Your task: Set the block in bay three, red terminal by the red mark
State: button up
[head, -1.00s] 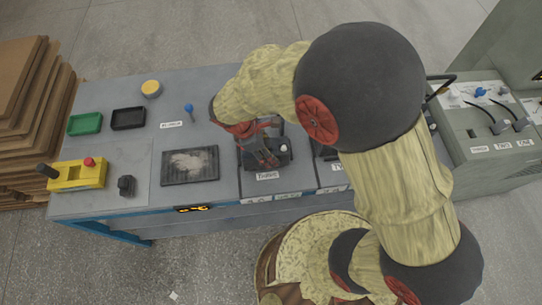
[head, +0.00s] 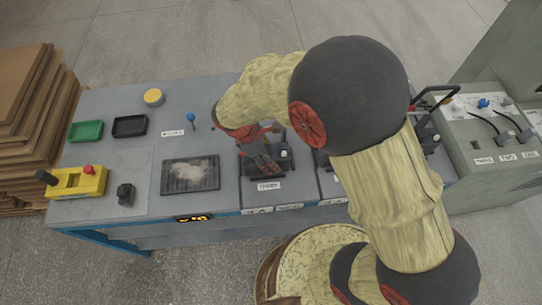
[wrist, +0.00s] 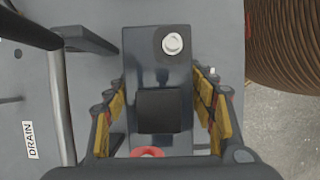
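The block (wrist: 160,60) is dark grey with a black raised middle. It has a pale round terminal (wrist: 172,43) at its upper end and a red ring-shaped terminal (wrist: 148,152) at its lower end in the wrist view. My gripper (wrist: 160,88) has its yellow pads along both long sides of the block and appears shut on it. My arm and fingers hide most of the block there. I cannot tell whether it rests on the bay floor, and the red mark is not clear.
A dark ribbed tray (head: 190,176) lies left of the bay. A blue-knobbed stick (head: 191,119) stands behind it. In the wrist view a metal bar and black lever (wrist: 88,38) are close left of the block. A grey unit (head: 490,140) stands at the right.

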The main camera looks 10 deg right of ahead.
jog(key=shift+r, duration=0.2)
jog(key=shift+a+r+p, duration=0.55)
jog(key=shift+a+p, duration=0.05)
jog(key=shift+a, duration=0.2)
jog(key=a+p, duration=0.1)
jog(key=a, duration=0.4)
jog(key=a+p, duration=0.1)
jog(key=a, duration=0.5)
jog(key=shift+w+f, duration=0.15)
jog(key=shift+w, duration=0.05)
jog(key=o, duration=0.3)
jog(key=o, duration=0.7)
notch_tip(320, 180, up, 6)
jog(key=p, duration=0.4)
jog(key=shift+p, duration=0.4)
